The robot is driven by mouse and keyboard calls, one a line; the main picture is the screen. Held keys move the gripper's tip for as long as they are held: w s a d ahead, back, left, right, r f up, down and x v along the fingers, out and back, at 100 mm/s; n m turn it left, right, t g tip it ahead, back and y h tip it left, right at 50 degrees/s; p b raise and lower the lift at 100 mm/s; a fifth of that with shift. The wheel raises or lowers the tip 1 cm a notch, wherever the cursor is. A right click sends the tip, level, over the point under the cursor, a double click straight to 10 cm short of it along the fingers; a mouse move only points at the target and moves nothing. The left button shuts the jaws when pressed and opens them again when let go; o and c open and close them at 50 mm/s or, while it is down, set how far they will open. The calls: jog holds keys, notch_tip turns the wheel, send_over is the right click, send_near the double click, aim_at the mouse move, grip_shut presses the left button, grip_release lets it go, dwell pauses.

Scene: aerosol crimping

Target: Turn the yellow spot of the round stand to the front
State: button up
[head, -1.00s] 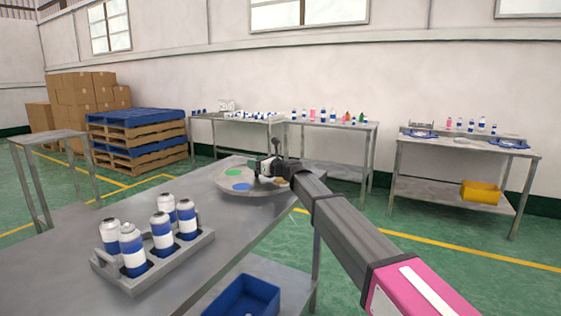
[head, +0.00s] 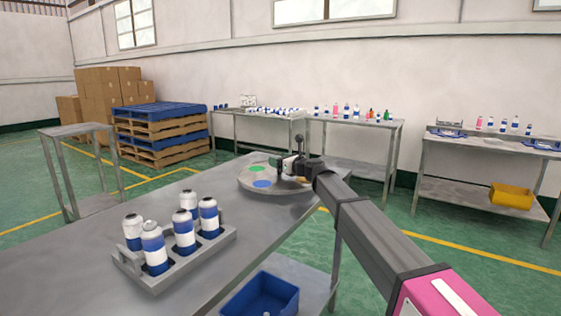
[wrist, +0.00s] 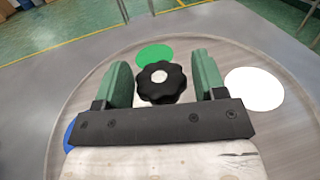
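The round stand (head: 246,190) is a grey disc at the far end of the near table. It bears a green spot (head: 258,169), a blue spot (head: 262,184) and a yellow spot (head: 303,181), the last partly covered by my gripper. A white spot (wrist: 255,89) shows in the wrist view, where the yellow one is hidden. A black lobed knob (wrist: 160,84) stands on the disc. My gripper (wrist: 161,80) is over the stand with its green fingers on both sides of the knob. The fingers look open, with a narrow gap at the right; contact at the left is unclear.
A grey carrier (head: 180,268) with several blue-and-white cans stands on the near table (head: 95,270). A blue bin (head: 262,298) is on the shelf below. Tables with bottles line the wall, with pallets and boxes at the left.

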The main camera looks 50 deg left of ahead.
jog(key=shift+o, duration=0.3)
send_over(301, 181)
jog(key=shift+s, duration=0.2)
dwell(0.4)
jog(key=shift+d, duration=0.1)
dwell(0.4)
